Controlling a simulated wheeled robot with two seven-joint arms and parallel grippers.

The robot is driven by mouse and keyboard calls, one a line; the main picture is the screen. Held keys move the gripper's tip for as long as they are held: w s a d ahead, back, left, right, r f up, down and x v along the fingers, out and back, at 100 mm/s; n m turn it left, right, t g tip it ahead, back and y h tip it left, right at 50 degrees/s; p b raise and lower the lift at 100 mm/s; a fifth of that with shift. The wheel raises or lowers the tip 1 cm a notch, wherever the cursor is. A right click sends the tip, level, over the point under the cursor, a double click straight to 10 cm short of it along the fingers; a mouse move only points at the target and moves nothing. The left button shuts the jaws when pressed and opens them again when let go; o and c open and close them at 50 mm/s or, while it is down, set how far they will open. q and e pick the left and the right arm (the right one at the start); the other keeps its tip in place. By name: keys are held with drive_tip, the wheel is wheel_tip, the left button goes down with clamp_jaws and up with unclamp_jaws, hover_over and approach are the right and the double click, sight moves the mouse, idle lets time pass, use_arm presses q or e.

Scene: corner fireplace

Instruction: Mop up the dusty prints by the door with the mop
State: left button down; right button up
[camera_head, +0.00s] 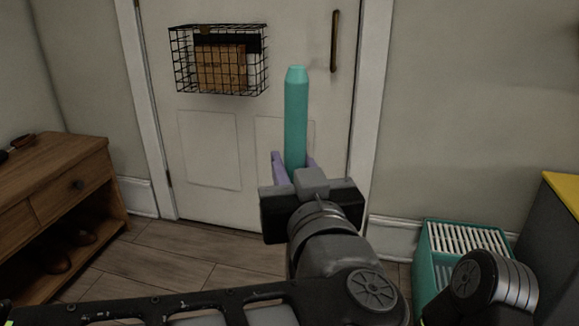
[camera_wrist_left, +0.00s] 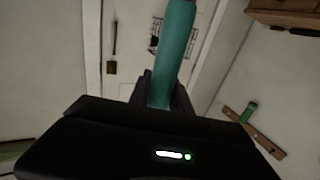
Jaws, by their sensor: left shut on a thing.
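My left gripper (camera_head: 294,165), with purple fingers, is shut on a teal handle (camera_head: 296,115), presumably the mop's. The handle stands nearly upright in front of the door; its lower part and the mop head are hidden behind my gripper and arm or out of view. The handle (camera_wrist_left: 176,45) also shows in the left wrist view. The white door (camera_head: 210,150) has a brown pull handle (camera_head: 334,40). I make out no dusty prints on the visible floor (camera_head: 185,262); my arm covers part of it. My right gripper is not in view.
A wire basket (camera_head: 218,60) with a brown parcel hangs on the door. A wooden shoe bench (camera_head: 60,180) stands at left. A teal bucket (camera_head: 464,238) with a white slatted top stands at right, beside a dark cabinet with a yellow top (camera_head: 566,190). Floor left of my arm is clear.

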use_arm(q)
drive_tip(key=shift+a+r, duration=0.1)
drive_tip(key=shift+r, duration=0.05)
drive_tip(key=shift+a, duration=0.25)
drive_tip(key=shift+w+a+p, duration=0.25)
drive_tip(key=shift+a+p, duration=0.05)
drive_tip(key=shift+a, duration=0.5)
drive_tip(key=shift+w+a+p, duration=0.25)
drive_tip(key=shift+a+p, duration=0.05)
drive_tip(key=shift+a, duration=0.45)
drive_tip(key=shift+a, duration=0.15)
drive_tip(key=shift+w+a+p, duration=0.3)
drive_tip(key=shift+a, duration=0.6)
drive_tip(key=shift+w+a+p, duration=0.3)
drive_tip(key=shift+a, duration=0.6)
